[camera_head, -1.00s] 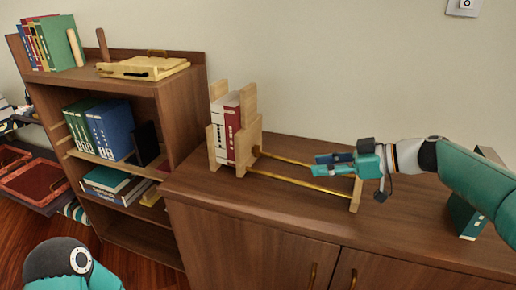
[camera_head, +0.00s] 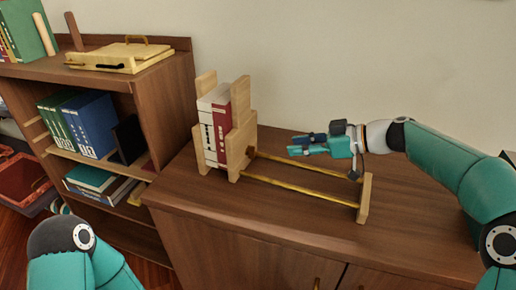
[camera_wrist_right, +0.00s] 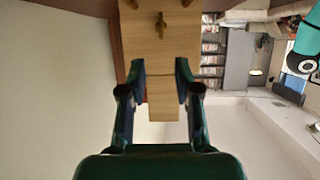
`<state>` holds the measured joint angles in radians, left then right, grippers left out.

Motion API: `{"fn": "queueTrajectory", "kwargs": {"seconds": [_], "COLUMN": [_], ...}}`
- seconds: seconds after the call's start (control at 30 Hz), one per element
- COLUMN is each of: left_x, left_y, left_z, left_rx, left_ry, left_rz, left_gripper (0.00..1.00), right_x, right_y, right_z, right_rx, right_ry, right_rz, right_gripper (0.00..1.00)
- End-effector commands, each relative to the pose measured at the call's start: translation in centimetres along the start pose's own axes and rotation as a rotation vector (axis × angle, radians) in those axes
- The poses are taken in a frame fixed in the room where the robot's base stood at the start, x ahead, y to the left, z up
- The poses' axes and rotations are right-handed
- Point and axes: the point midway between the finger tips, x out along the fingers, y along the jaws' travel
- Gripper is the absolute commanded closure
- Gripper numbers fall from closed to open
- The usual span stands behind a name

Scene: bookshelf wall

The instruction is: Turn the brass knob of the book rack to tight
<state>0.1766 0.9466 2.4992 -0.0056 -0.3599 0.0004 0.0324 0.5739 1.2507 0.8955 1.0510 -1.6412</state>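The wooden book rack (camera_head: 243,137) stands on the cabinet top, with a white book (camera_head: 207,125) and a red book (camera_head: 223,128) upright in it. Two brass rods (camera_head: 285,187) run from it to a wooden end block (camera_head: 365,198). My right gripper (camera_head: 294,144) is above the rods, pointing at the rack's wooden plate and apart from it. In the right wrist view, its fingers (camera_wrist_right: 161,78) are spread and empty, with the plate (camera_wrist_right: 162,55) beyond them. The brass knob (camera_wrist_right: 161,24) shows on that plate. In the head view I cannot make the knob out clearly. My left gripper is out of view.
A bookshelf (camera_head: 170,110) stands left of the cabinet, with a yellow wooden case (camera_head: 118,57) on top and blue binders (camera_head: 92,125) below. The cabinet top (camera_head: 300,225) is clear in front of the rods. The wall is close behind.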

Motion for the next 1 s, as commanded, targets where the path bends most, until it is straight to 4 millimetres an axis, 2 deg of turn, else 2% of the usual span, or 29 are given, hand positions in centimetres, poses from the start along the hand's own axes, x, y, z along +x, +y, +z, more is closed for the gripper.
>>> {"fn": "queueTrajectory", "kwargs": {"seconds": [0.03,0.3,0.5,0.7,1.0], "left_x": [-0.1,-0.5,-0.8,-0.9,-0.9], "left_y": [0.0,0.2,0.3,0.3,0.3], "left_z": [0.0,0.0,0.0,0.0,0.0], "left_rx": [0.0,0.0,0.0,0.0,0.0], "left_ry": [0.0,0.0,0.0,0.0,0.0], "left_rz": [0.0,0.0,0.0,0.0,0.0], "left_gripper": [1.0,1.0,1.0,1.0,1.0], "right_x": [1.4,7.3,10.4,11.8,11.9], "right_y": [-0.1,-0.2,-0.1,-0.1,-0.1], "right_z": [-0.1,-0.1,-0.1,-0.1,-0.1], "right_rx": [-0.001,-0.001,-0.002,-0.002,-0.002], "right_ry": [-0.001,-0.001,-0.001,-0.001,0.0], "right_rz": [-0.006,-0.007,-0.005,-0.004,-0.003], "right_gripper": [0.68,0.68,0.68,0.68,0.68]}}
